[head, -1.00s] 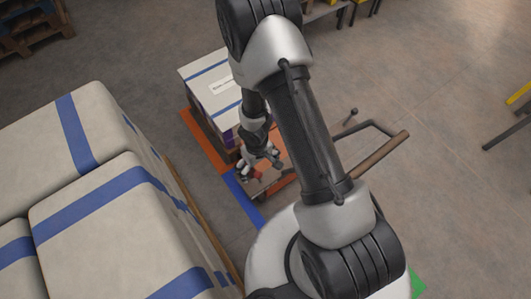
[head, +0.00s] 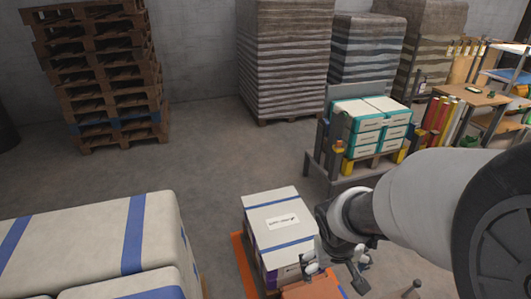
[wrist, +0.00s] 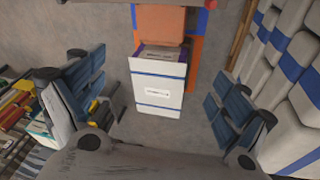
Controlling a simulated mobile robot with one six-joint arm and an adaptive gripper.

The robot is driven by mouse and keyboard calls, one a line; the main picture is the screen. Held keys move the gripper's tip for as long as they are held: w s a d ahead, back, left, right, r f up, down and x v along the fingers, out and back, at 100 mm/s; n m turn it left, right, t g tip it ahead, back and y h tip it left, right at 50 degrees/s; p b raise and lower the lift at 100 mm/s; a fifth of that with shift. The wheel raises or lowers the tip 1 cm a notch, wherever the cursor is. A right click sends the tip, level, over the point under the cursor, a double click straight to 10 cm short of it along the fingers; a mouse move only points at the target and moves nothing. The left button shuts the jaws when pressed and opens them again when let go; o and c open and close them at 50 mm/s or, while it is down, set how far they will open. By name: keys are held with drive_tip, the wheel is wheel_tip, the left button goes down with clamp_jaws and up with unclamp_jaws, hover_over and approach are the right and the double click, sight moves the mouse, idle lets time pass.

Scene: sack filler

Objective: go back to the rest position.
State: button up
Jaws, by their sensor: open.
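My gripper (head: 336,275) is open, with its two fingers spread wide apart. In the wrist view, the dark blue-grey finger pads of my gripper (wrist: 155,85) stand at the left and right, with nothing between them. A white sack with blue bands and a small label (head: 278,218) lies on a stack just left of my gripper in the head view. The same sack (wrist: 158,94) shows below and beyond the fingers in the wrist view, apart from them. Much of my arm fills the right of the head view.
Large white sacks with blue bands (head: 95,235) stand at the lower left. A pallet stack (head: 100,75) and a tall stack of grey sacks (head: 285,50) stand at the back. The floor (head: 205,145) between is clear.

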drive_tip(key=s+a+r+m+t+y, duration=0.1)
drive_tip(key=s+a+r, duration=0.1)
drive_tip(key=s+r, duration=1.2)
drive_tip(key=shift+s+t+y, duration=0.3)
drive_tip(key=shift+s+t, duration=0.1)
drive_tip(key=shift+s, duration=0.4)
